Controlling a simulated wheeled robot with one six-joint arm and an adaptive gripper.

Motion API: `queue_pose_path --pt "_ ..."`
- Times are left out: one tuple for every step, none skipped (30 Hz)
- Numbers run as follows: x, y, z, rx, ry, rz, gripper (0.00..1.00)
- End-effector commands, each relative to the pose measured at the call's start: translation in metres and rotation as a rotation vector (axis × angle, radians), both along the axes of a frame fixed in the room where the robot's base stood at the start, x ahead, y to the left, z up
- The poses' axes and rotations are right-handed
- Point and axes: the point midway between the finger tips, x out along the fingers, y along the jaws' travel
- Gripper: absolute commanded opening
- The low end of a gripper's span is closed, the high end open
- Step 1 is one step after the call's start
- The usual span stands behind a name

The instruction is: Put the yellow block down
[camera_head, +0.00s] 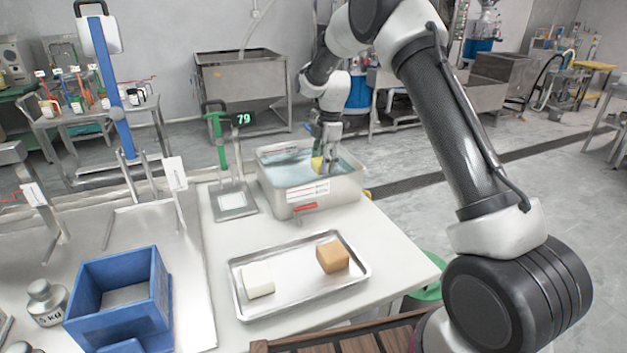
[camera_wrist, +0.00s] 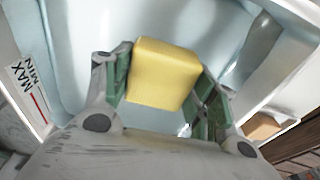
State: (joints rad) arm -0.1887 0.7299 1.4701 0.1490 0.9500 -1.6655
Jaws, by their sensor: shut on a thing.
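The yellow block (camera_wrist: 163,73) is between the green-padded fingers of my gripper (camera_wrist: 165,95) in the wrist view. My gripper is shut on it. I cannot tell whether the block touches the water.
A metal tray (camera_head: 300,300) in front of the tub holds a white block (camera_head: 257,280) and an orange-brown block (camera_head: 332,256). A scale (camera_head: 234,201) with a display reading 79 (camera_head: 243,118) stands left of the tub. A blue box (camera_head: 120,295) and a weight (camera_head: 46,303) are at the left.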

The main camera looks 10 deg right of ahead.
Motion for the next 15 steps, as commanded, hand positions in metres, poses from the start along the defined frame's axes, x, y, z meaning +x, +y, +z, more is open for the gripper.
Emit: queue_pose_path --pt "0.0 0.0 -0.009 0.0 0.0 0.0 0.25" --pt "0.0 0.0 -0.014 0.0 0.0 0.0 0.25" --pt "0.0 0.0 -0.018 0.0 0.0 0.001 0.25" --pt "0.0 0.0 -0.021 0.0 -0.001 0.001 0.25" --pt "0.001 0.0 -0.023 0.0 -0.002 0.001 0.25" --pt "0.001 0.0 -0.026 0.0 -0.002 0.001 0.25" --pt "0.001 0.0 -0.028 0.0 -0.002 0.001 0.25" --pt "0.0 0.0 -0.031 0.0 -0.001 0.001 0.25" --pt "0.0 0.0 -0.036 0.0 0.0 0.0 0.25" --pt "0.0 0.0 -0.041 0.0 0.001 0.0 0.25" --pt "0.0 0.0 -0.046 0.0 0.001 0.0 0.25" --pt "0.0 0.0 -0.052 0.0 0.001 0.0 0.25" --pt "0.0 0.0 -0.056 0.0 0.001 0.0 0.25" --pt "0.0 0.0 -0.06 0.0 0.0 -0.001 0.25" --pt "0.0 0.0 -0.062 0.0 -0.001 0.0 0.25"
